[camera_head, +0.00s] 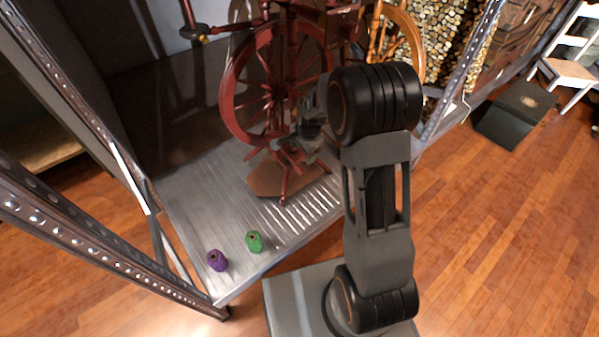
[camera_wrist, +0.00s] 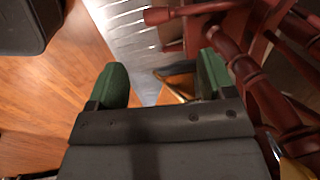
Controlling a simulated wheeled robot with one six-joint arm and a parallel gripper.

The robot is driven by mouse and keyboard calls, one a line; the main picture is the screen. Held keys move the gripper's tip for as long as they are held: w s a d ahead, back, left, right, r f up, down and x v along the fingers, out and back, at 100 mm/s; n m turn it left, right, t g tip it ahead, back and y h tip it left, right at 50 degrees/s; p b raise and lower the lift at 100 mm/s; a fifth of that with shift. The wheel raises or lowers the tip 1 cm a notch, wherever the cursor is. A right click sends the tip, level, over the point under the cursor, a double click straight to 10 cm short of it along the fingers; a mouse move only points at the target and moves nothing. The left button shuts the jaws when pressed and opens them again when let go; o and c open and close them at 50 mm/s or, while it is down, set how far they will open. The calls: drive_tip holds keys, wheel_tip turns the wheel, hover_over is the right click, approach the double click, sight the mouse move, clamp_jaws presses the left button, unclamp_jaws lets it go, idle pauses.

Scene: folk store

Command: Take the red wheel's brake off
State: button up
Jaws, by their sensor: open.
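The red wheel (camera_head: 229,92) is a dark red wooden spinning wheel with a spoked rim. It stands upright on a metal shelf in the head view. My gripper (camera_head: 303,138) is at its right front, overlapping its lower part and partly hidden by my arm. In the wrist view my gripper (camera_wrist: 163,80) has its two green fingertips spread apart with nothing held between them. Red turned posts (camera_wrist: 246,68) of the wheel stand close to the right fingertip. A red peg (camera_wrist: 163,16) with a rounded end lies beyond the fingertips. I cannot tell which part is the brake.
A purple spool (camera_head: 217,260) and a green spool (camera_head: 254,242) stand at the shelf's (camera_head: 190,215) front. A lighter wooden wheel (camera_head: 405,45) is behind my arm. Metal rack posts (camera_head: 75,92) frame the left side. A black box (camera_head: 515,113) is on the floor; the right floor is open.

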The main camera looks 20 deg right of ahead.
sight(299, 168)
drive_tip(key=f+b, duration=0.1)
drive_tip(key=f, duration=0.3)
drive_tip(key=w+f+b, duration=0.1)
drive_tip(key=f+b, duration=0.1)
drive_tip(key=f, duration=0.2)
drive_tip(key=a+f+b, duration=0.1)
drive_tip(key=f, duration=0.2)
drive_tip(key=shift+w+f, duration=0.4)
drive_tip(key=shift+d, duration=0.1)
